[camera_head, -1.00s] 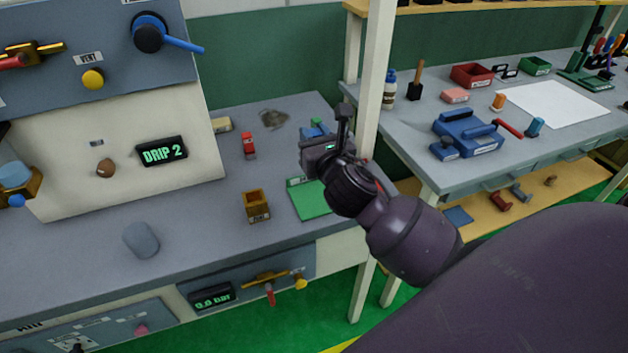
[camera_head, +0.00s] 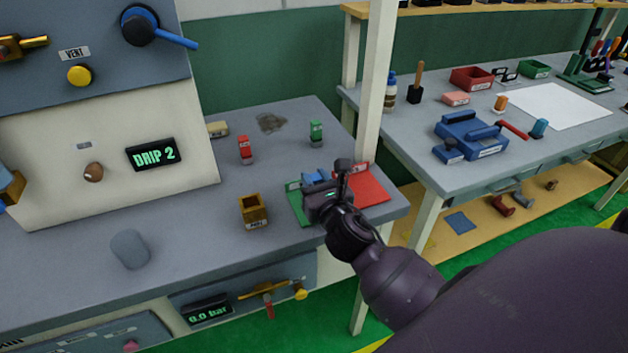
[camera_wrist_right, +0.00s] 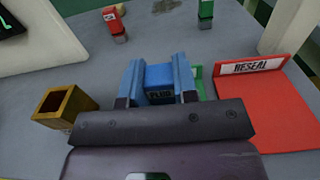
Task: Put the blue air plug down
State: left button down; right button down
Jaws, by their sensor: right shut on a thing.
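The blue air plug (camera_head: 314,177), marked PLUG, is between the fingers of my right gripper (camera_head: 318,184). In the right wrist view the plug (camera_wrist_right: 159,80) sits between the two fingers of the right gripper (camera_wrist_right: 159,88), which is shut on it. The gripper and plug are over or at the green mat (camera_head: 297,205) on the grey bench. The gripper hides much of this mat, and I cannot tell whether the plug touches it. My left gripper is not in view.
A red mat marked RESEAL (camera_head: 371,190) lies just right of the gripper. A brown open box (camera_head: 253,212) stands to the left. A red piece (camera_head: 244,150) and a green piece (camera_head: 316,133) stand farther back. A white post (camera_head: 374,85) rises behind the red mat.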

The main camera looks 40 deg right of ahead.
jog(key=shift+f, duration=0.1)
jog(key=c, duration=0.9)
grip_release()
jog(key=shift+r, duration=0.2)
jog(key=v, duration=1.2)
jog(key=s+f+m+g+y, duration=0.1)
jog(key=s+f+m+g, duration=0.1)
jog(key=f+m, duration=0.5)
jog(key=s+a+f+m+g+y, duration=0.1)
jog(key=s+f+m, duration=0.3)
jog(key=m, duration=1)
jog(key=s+f+m+g+y, duration=0.2)
jog(key=s+f+m+g, duration=0.1)
jog(key=f+m, duration=0.7)
jog(key=shift+s+a+f+m, duration=0.35)
jog(key=shift+m, duration=0.25)
